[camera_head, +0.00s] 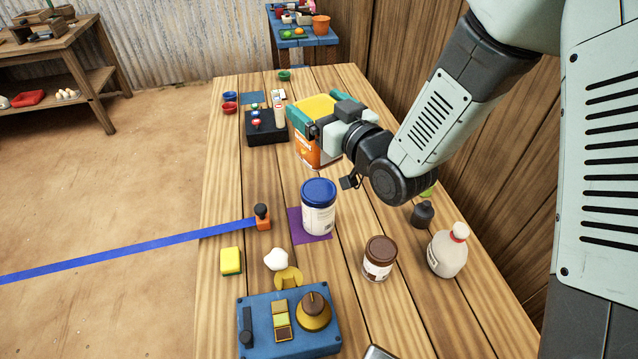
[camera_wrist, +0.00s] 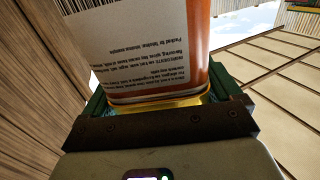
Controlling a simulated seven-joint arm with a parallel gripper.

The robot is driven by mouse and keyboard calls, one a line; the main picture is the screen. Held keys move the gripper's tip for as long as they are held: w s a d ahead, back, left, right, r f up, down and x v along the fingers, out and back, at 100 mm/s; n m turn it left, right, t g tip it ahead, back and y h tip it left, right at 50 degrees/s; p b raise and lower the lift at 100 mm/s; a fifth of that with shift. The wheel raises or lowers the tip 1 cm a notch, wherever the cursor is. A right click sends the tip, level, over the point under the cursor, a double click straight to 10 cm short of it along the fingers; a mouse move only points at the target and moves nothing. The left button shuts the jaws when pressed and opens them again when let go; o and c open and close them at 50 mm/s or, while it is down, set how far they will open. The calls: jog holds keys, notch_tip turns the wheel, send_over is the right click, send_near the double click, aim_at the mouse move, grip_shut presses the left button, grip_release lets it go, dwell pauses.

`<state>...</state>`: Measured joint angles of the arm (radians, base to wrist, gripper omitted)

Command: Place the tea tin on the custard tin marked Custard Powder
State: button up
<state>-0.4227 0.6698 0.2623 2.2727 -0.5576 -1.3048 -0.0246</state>
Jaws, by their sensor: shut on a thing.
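My gripper (camera_head: 328,112) is shut on an orange and white tin with a yellow lid (camera_head: 316,106), over the far half of the table. Its green fingers sit on both sides of the lid. In the wrist view the tin (camera_wrist: 165,62) fills the space between the fingers, with a barcode and small print showing. Its name is not readable, and I cannot tell whether its base touches the table. A white jar with a blue lid (camera_head: 318,193) stands upright on a purple mat (camera_head: 297,226). A brown-lidded jar (camera_head: 379,257) stands nearer. No Custard Powder marking is readable.
A black box (camera_head: 262,137) stands left of the tin.

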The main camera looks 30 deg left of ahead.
aim_at(320, 152)
jog(key=f, duration=0.4)
jog(key=shift+s+f, duration=0.2)
jog(key=shift+f, duration=2.65)
jog(key=shift+f, duration=0.15)
jog(key=o, duration=0.9)
jog(key=shift+d, duration=0.25)
jog(key=v, duration=1.1)
jog(key=shift+s+d, duration=0.15)
jog(key=shift+d, duration=0.1)
jog(key=shift+r, duration=0.2)
